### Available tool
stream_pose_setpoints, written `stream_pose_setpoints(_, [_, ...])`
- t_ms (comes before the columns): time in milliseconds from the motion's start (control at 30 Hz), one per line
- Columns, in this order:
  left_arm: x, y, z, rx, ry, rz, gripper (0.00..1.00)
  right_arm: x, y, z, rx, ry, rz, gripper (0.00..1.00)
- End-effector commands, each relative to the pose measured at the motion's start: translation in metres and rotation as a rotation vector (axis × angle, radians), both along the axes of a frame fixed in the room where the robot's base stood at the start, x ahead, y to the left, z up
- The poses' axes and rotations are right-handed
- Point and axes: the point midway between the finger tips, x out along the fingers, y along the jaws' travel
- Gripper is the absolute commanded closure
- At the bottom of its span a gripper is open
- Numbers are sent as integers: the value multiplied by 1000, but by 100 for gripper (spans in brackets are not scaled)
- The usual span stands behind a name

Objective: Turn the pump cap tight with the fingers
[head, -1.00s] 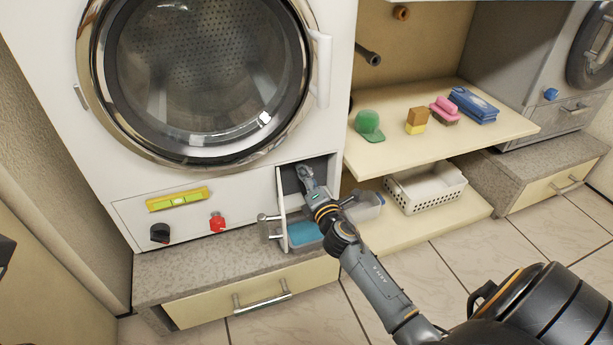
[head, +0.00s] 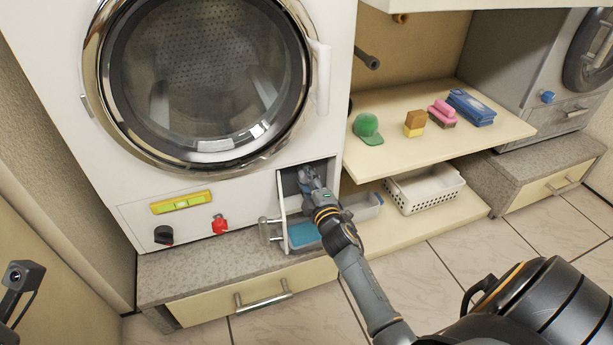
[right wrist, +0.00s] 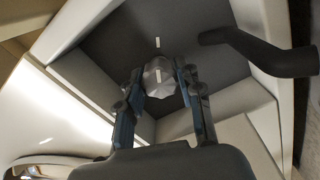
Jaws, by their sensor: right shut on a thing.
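The pump cap (right wrist: 158,88) is a pale grey ribbed knob at the back of the open recess (right wrist: 110,45) low in the white washer's front. My right gripper (right wrist: 160,85) is shut on it, one finger on each side. A white mark on the cap stands below a white mark on the back wall, roughly in line with it. In the head view my right gripper (head: 308,182) reaches into the recess and mostly hides the cap. Part of my left gripper (head: 20,278) shows at the left edge; its fingers cannot be made out clearly.
The recess's hinged door (head: 282,210) stands open at its left. A dark bent pipe (right wrist: 262,52) juts in beside the fingers. A clear tray with blue contents (head: 304,234) sits below. A red valve (head: 219,225) and black knob (head: 163,234) are further left.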

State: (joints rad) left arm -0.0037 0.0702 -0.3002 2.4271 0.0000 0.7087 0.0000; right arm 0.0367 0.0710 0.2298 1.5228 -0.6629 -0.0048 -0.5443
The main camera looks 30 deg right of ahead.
Motion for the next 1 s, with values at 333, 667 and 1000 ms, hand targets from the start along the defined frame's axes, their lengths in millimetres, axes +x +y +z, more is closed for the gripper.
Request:
stream_pose_setpoints(333, [1,1,-2,-3,18,-1,71,0,-1,-1,59,-12,-2,96])
stream_pose_setpoints(667, [0,1,-3,-3,20,-1,71,0,-1,-1,59,-12,-2,96])
stream_pose_setpoints(1000, [-1,1,-3,-4,18,-1,71,0,-1,-1,59,-13,-1,41])
